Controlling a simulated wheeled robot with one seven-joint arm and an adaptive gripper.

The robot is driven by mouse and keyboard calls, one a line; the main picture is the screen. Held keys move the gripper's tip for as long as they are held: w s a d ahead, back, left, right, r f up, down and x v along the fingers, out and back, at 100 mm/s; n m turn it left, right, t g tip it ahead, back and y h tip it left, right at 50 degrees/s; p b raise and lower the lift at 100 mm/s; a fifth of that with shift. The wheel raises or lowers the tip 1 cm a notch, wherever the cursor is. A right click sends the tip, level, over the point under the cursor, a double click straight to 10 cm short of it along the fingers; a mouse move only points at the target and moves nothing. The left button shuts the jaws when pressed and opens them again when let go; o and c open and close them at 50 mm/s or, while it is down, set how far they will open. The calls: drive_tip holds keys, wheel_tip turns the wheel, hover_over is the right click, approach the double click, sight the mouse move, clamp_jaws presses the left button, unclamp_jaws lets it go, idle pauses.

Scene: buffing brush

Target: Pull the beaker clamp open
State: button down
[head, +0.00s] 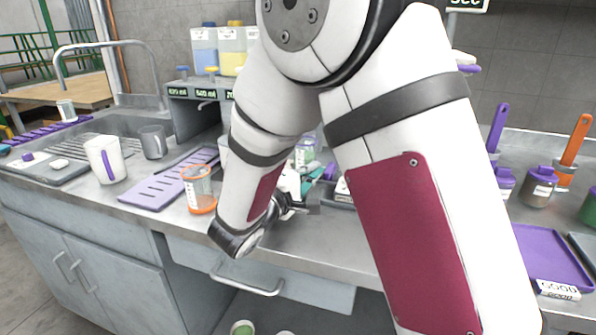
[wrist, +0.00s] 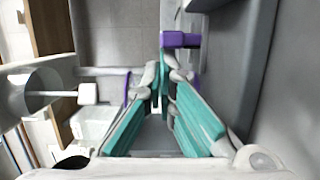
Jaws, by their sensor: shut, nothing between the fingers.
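My gripper (wrist: 162,72) has teal finger pads and grey tips, and its tips are together with nothing between them. In the head view my gripper (head: 316,172) is partly hidden behind my arm, over the back of the counter. A purple block (wrist: 181,40) sits just beyond the fingertips in the wrist view, against a pale grey upright part. A purple piece (head: 330,171) also shows beside the gripper in the head view. I cannot tell for sure that either is the beaker clamp, or whether the tips touch the block.
An orange-based beaker (head: 199,190) and a purple rack (head: 160,190) stand on the counter (head: 300,245) left of my arm. A white mug (head: 106,160) is farther left. A purple tray (head: 555,252) lies at right. A grey shelf (head: 186,110) rises behind.

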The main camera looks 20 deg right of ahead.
drive_tip(key=shift+s+d, duration=0.4)
drive_tip(key=shift+d, duration=0.1)
drive_tip(key=a, duration=0.1)
drive_tip(key=w+a+b, duration=0.1)
drive_tip(key=a, duration=0.1)
drive_tip(key=w+a, duration=0.1)
drive_tip(key=shift+a+f+b, duration=0.15)
drive_tip(key=shift+b, duration=0.25)
drive_tip(key=v, duration=0.9)
drive_tip(key=shift+s+p, duration=0.15)
drive_tip(key=shift+p, duration=0.2)
